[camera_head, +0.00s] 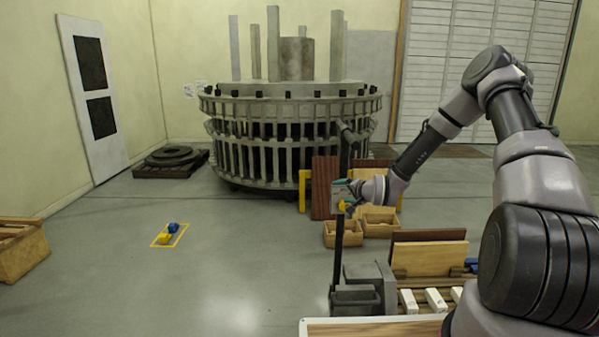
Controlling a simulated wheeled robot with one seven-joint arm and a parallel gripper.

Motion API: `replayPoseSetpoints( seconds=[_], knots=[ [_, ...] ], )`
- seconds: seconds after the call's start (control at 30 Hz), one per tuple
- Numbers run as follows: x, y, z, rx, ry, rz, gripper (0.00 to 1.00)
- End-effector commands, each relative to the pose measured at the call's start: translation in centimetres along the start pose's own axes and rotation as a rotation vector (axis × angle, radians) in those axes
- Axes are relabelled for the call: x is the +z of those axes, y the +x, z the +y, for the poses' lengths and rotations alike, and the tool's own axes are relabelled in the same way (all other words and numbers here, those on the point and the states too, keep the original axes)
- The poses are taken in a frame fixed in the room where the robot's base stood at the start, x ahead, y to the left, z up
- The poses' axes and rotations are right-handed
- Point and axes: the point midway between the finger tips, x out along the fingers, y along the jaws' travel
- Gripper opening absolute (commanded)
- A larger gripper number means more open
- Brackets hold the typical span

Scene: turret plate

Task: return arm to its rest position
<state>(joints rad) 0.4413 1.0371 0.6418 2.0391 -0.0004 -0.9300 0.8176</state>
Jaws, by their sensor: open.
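My arm enters from the right and reaches left across the picture, bent high at the elbow. My gripper (341,196) is at its end, in front of a dark upright post (339,250). A small grey plate-like piece with green and yellow parts shows at the gripper. The fingers are small here, and I cannot make out whether they touch the piece or the post. The large round turret structure (290,135) with vertical bars stands behind, well apart from the gripper.
Wooden bins (343,233) stand below the gripper.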

Motion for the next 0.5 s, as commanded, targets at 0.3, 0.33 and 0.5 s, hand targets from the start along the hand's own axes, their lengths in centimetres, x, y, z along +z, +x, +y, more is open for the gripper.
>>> replayPoseSetpoints(
  seconds=[0.3, 0.33, 0.5],
  knots=[
    [-4.1, -8.2, -5.8, 0.221, -0.293, -0.092, 0.87],
    [-4.5, -9.2, -6.3, 0.242, -0.314, -0.097, 0.87],
    [-6.3, -15.4, -9.4, 0.356, -0.409, -0.112, 0.87]
  ],
)
